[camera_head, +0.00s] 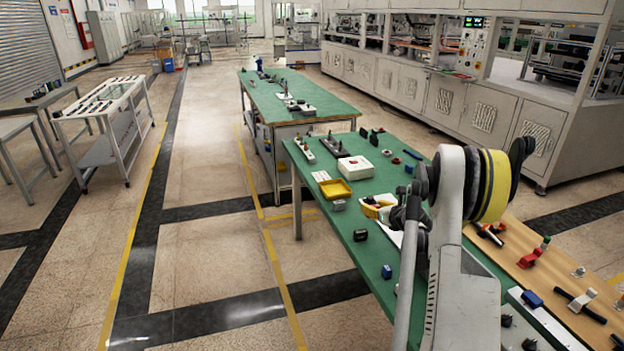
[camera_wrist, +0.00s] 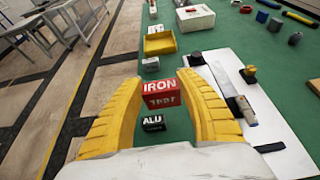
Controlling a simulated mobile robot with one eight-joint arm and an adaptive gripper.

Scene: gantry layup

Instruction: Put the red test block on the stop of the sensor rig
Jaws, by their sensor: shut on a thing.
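The red test block (camera_wrist: 160,94), marked IRON TEST, is held between the yellow fingers of my gripper (camera_wrist: 159,84) in the wrist view. It appears above the green table. In the head view my gripper (camera_head: 378,207) is over the table, partly behind my arm, and I cannot make out the block there.
A black block marked ALU (camera_wrist: 153,124) stands on the table just below the red block. A grey block (camera_wrist: 151,65), a yellow tray (camera_wrist: 160,43) and a white box (camera_wrist: 195,18) lie beyond. A blue block (camera_head: 386,271) sits near the table's left edge.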

